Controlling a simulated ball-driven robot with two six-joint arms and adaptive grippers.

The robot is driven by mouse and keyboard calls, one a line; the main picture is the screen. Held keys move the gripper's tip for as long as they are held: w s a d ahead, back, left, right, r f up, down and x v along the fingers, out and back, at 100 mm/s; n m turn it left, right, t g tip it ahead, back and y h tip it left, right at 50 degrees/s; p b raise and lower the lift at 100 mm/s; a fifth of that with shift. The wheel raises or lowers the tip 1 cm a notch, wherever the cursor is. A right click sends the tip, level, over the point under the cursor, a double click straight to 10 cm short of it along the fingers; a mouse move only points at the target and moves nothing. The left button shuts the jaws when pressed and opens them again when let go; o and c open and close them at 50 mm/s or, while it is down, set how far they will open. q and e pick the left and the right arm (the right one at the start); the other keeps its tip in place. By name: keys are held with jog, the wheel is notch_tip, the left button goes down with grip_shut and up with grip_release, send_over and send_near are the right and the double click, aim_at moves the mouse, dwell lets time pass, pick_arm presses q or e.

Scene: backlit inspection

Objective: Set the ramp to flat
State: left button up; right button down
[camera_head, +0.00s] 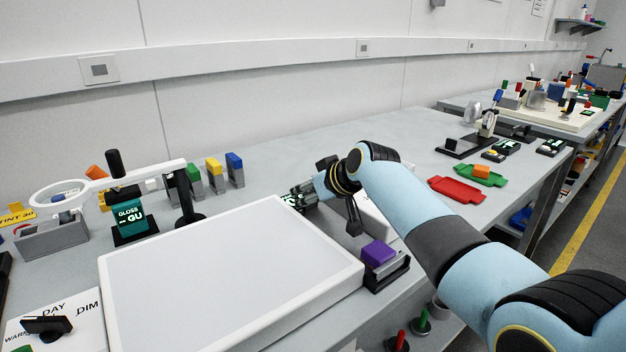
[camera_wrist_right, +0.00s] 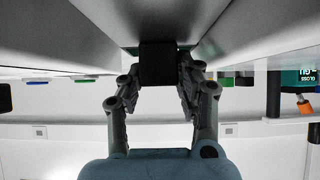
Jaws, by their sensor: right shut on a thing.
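My right gripper (camera_head: 303,195) is at the far right corner of the large white light panel (camera_head: 230,270), with the arm reaching in from the right. In the right wrist view the gripper (camera_wrist_right: 158,85) is shut on a small black block-like handle (camera_wrist_right: 158,62), which sits between two pale grey surfaces. Its upper end is hidden. A white box-like part (camera_head: 378,218) shows partly behind my arm; I cannot tell whether it is the ramp. No ramp can be clearly picked out. My left gripper is not in view.
A purple block (camera_head: 378,253) sits in a black holder by the panel's right edge. A ring magnifier (camera_head: 62,195) and a gloss meter (camera_head: 130,217) stand at left. Red (camera_head: 457,190) and green trays lie at right. The bench behind the panel is partly clear.

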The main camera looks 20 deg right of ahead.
jog(key=shift+w+f, duration=0.1)
jog(key=shift+f, duration=0.45)
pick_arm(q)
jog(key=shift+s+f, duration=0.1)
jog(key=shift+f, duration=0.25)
pick_arm(e)
jog(key=shift+r, duration=0.1)
jog(key=c, duration=0.9)
grip_release()
